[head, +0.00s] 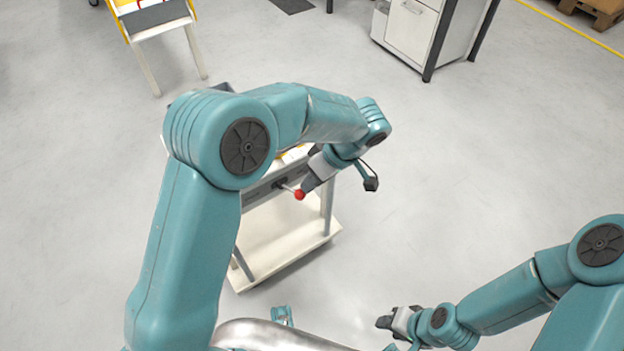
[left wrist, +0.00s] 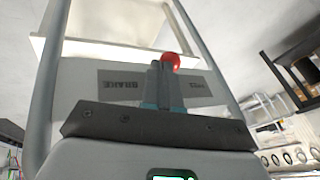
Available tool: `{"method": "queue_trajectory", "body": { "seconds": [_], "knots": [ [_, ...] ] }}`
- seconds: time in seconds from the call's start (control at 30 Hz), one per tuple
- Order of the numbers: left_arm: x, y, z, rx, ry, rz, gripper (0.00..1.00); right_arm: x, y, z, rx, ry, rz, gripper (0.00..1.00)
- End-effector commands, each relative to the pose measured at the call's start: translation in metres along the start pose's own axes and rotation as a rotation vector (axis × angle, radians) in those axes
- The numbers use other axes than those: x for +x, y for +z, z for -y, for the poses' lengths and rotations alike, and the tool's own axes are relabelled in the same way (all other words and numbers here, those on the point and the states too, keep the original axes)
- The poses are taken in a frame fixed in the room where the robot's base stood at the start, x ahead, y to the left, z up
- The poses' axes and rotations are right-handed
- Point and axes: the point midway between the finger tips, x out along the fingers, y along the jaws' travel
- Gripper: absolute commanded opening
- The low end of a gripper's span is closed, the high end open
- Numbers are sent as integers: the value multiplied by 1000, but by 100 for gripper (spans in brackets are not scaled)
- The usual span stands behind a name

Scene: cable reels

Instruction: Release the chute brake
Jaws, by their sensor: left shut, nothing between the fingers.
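The brake lever ends in a red ball knob (head: 299,194) and sticks out from a grey panel on the side of a small white stand. The knob also shows in the left wrist view (left wrist: 171,61), just beyond my fingertips. My left gripper (head: 307,183) is shut and empty, right beside the knob; I cannot tell whether it touches. In the left wrist view, a grey label reading BRAKE (left wrist: 122,84), upside down, lies left of the fingers, and a second label is partly hidden behind them. My right gripper (head: 386,321) is low in the head view, away from the stand; its jaw opening is unclear.
The stand has a white lower shelf (head: 285,245) and grey legs; my left arm hides much of its top. A white cabinet (head: 412,30) stands at the back right, another white-legged stand (head: 165,32) at the back left. The floor to the right is clear.

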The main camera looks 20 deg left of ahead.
Motion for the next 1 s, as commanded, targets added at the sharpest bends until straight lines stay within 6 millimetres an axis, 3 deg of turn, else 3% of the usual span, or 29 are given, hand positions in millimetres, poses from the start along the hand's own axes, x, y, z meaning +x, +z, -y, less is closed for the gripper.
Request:
{"method": "queue_trajectory", "body": {
  "seconds": [0.57,1.0],
  "knots": [
    [3,5,8,110,41,-39,0,14,0,-5,0,0,0,43],
    [12,14,31,413,157,-147,0,54,-1,-19,0,0,0,43]
  ]
}}
